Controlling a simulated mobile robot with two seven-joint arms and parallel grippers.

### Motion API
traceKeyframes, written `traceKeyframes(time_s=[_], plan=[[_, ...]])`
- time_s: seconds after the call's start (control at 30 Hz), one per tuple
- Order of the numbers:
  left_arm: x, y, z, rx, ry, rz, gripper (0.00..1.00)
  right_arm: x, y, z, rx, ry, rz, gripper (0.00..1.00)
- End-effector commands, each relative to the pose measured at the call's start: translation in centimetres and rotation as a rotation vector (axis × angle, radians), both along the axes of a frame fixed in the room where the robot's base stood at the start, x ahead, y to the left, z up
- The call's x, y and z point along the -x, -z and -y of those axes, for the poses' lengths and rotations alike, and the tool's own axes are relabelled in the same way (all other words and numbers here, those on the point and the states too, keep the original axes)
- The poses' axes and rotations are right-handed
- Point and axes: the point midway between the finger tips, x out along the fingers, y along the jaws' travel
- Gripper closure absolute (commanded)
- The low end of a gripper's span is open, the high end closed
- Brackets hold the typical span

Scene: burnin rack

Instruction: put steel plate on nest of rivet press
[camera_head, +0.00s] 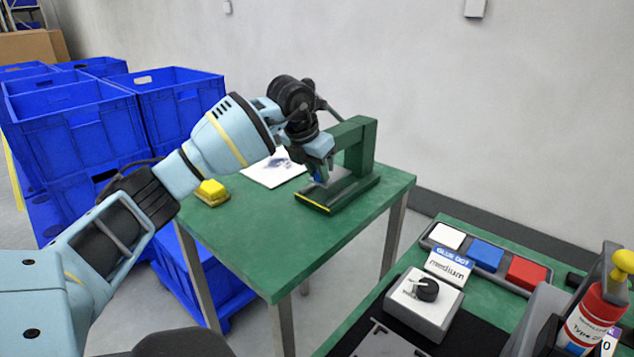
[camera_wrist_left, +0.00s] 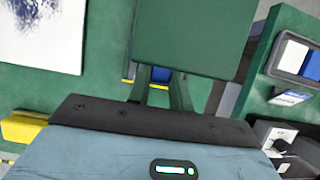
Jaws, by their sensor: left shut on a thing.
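The green rivet press (camera_head: 360,150) stands on the green table, with its low base (camera_head: 345,193) toward me. Its upper part (camera_wrist_left: 195,35) fills the top middle of the left wrist view. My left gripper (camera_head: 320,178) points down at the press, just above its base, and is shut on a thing. Only a small blue patch (camera_wrist_left: 160,74) shows between the fingers; the outline of the steel plate is not clear, and the nest is largely hidden by the gripper and press. I cannot tell whether the held piece touches the nest. My right gripper is not in view.
A white sheet with a dark patch (camera_head: 262,176) and a yellow block (camera_head: 211,189) lie on the green table (camera_head: 290,250). Blue crates (camera_head: 80,125) stand at left. A nearer bench holds a coloured-block tray (camera_head: 440,245), a knob box (camera_head: 410,305) and a red bottle (camera_head: 590,320).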

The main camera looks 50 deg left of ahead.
Motion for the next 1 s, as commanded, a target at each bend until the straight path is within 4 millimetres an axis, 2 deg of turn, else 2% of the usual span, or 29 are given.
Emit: traceKeyframes(time_s=[0.27, 0.67, 0.7, 0.8, 0.87, 1.0], plan=[[0.1, 3.3, 0.0, -0.001, 0.001, -0.002, 1.0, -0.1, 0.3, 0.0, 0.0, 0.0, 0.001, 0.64], [0.1, 3.6, 0.0, 0.0, 0.0, 0.0, 1.0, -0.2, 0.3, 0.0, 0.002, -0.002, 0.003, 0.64], [0.1, 3.6, 0.0, 0.0, 0.0, 0.0, 0.75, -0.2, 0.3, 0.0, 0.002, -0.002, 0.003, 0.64], [0.1, 3.6, 0.0, 0.0, 0.0, 0.0, 0.62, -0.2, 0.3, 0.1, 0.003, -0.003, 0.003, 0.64], [0.1, 3.6, 0.0, 0.0, 0.0, 0.0, 0.57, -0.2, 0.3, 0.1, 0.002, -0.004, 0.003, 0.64], [0.1, 3.6, 0.0, 0.0, 0.0, 0.0, 0.57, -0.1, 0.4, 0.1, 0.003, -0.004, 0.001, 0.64]])
